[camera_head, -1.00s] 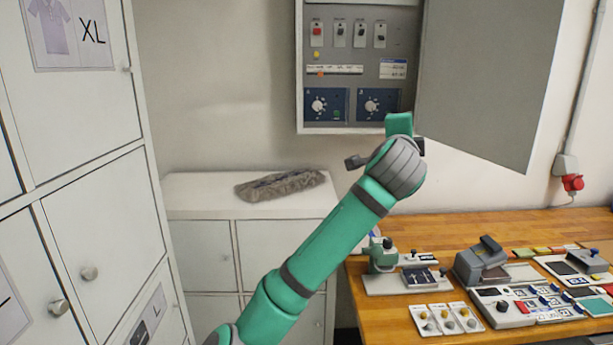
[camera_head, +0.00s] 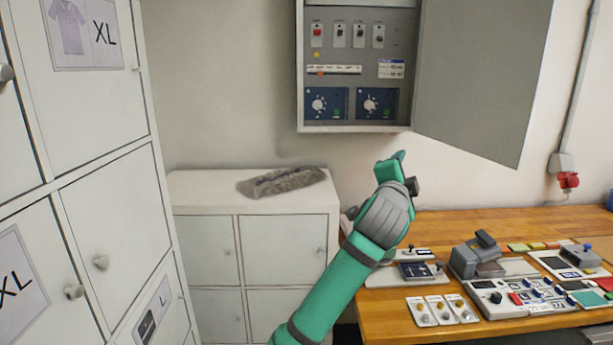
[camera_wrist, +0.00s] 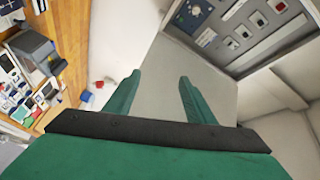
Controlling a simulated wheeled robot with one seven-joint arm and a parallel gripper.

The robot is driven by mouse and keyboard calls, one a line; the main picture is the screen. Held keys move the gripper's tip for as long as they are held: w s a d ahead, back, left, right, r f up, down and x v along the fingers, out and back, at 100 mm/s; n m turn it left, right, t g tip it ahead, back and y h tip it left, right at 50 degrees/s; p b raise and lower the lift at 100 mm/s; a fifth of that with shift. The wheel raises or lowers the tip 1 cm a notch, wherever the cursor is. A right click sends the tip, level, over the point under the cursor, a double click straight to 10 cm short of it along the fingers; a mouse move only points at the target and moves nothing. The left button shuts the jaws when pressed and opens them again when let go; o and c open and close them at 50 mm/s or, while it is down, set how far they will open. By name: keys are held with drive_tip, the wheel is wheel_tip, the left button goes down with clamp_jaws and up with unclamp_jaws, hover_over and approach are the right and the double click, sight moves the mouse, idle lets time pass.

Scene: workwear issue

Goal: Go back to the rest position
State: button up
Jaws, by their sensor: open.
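My gripper (camera_head: 392,168) is raised in front of the wall, below the open electrical cabinet (camera_head: 303,70) and above the workbench's left part. In the wrist view my gripper (camera_wrist: 158,92) shows two green fingers, spread apart with nothing between them. Beyond the fingers lies the grey open cabinet door (camera_wrist: 185,75), which also shows in the head view (camera_head: 480,80). The cabinet's switches and knobs are in view and the gripper is apart from them. My forearm hides part of the bench's left end.
A wooden workbench (camera_head: 450,225) at the right carries several devices and switch panels. A low white cabinet (camera_head: 250,212) with a grey furry item (camera_head: 285,182) on top stands at the back. White lockers (camera_head: 110,200) stand at the left. A red wall socket (camera_head: 568,180) is at the right.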

wheel_tip(320, 180, down, 14)
drive_tip(key=s+a+n+h, duration=0.1)
drive_tip(key=s+n, duration=0.1)
drive_tip(key=n, duration=0.2)
drive_tip(key=s+a+f+n+y, duration=0.25)
drive_tip(key=s+f, duration=0.35)
drive_tip(key=f, duration=0.4)
drive_tip(key=s+a+f+n+t+y, duration=0.1)
drive_tip(key=s+a+f+n, duration=0.25)
drive_tip(key=s+f, duration=0.45)
drive_tip(key=s+a+f+n+y, duration=0.1)
drive_tip(key=s+a+f+n, duration=0.3)
drive_tip(key=f, duration=0.7)
drive_tip(key=s+a+f+n+y, duration=0.2)
drive_tip(key=s+a+f, duration=0.15)
drive_tip(key=s, duration=0.65)
drive_tip(key=s+a+f+n+y, duration=0.1)
drive_tip(key=s+a+f+n, duration=0.1)
drive_tip(key=s+f, duration=0.5)
drive_tip(key=s+a+r+g, duration=0.1)
drive_tip(key=s+a, duration=0.2)
drive_tip(key=s, duration=0.8)
drive_tip(key=s+a+r+g+y, duration=0.1)
drive_tip(key=s+a+r, duration=0.1)
drive_tip(key=s, duration=0.9)
drive_tip(key=shift+s+a+n, duration=0.25)
drive_tip(key=shift+a+n, duration=0.05)
drive_tip(key=shift+a, duration=0.6)
drive_tip(key=shift+y, duration=0.25)
